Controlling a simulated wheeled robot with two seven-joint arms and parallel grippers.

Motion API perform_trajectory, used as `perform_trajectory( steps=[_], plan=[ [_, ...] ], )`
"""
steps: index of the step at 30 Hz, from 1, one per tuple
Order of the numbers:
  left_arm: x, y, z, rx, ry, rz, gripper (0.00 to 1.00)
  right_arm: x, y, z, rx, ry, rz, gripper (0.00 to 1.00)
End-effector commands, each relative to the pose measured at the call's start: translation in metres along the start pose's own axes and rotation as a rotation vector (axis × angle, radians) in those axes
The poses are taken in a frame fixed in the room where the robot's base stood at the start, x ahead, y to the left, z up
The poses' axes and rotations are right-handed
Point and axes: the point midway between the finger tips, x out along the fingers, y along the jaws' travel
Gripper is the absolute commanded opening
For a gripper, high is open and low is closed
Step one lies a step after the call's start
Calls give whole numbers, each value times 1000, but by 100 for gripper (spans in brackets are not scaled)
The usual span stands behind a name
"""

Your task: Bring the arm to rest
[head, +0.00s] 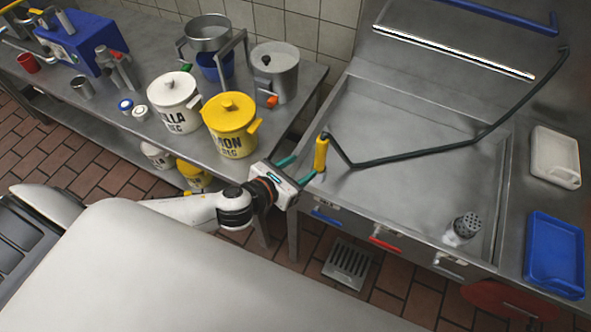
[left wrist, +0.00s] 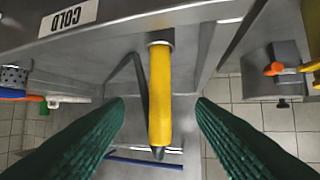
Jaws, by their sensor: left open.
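My left gripper (head: 297,168) is open near the front left corner of the steel sink, with its green fingers spread. A yellow spray handle (head: 321,153) stands upright at that corner, just beyond the fingertips. In the left wrist view the yellow handle (left wrist: 160,95) shows in the gap between the two fingers, with clear space on both sides. Whether it lies within their depth is hard to tell. My right gripper is not in view.
A dark hose (head: 430,152) arcs from the handle across the sink (head: 400,185). A yellow lidded pot (head: 230,125) and a white lidded pot (head: 174,102) stand on the left counter near my arm. A blue tray (head: 555,252) lies at the right.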

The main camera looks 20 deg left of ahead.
Motion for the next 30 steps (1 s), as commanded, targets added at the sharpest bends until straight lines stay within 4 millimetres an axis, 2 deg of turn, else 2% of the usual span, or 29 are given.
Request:
perform_trajectory(
  steps=[5, 20, 23, 26, 29, 30],
  plan=[
    [-9, 0, -1, 0, 2, 0, 51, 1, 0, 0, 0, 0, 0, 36],
    [-9, 0, -1, 0, 1, 0, 51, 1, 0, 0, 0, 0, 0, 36],
    [-10, 1, -2, -47, -1, -9, 51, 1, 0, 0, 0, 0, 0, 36],
    [-12, 3, -3, -242, -12, -54, 51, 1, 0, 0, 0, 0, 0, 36],
    [-19, 3, -3, -609, -33, -146, 51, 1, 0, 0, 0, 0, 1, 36],
    [-23, 3, -1, -789, -42, -194, 51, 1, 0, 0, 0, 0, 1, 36]
  ],
)
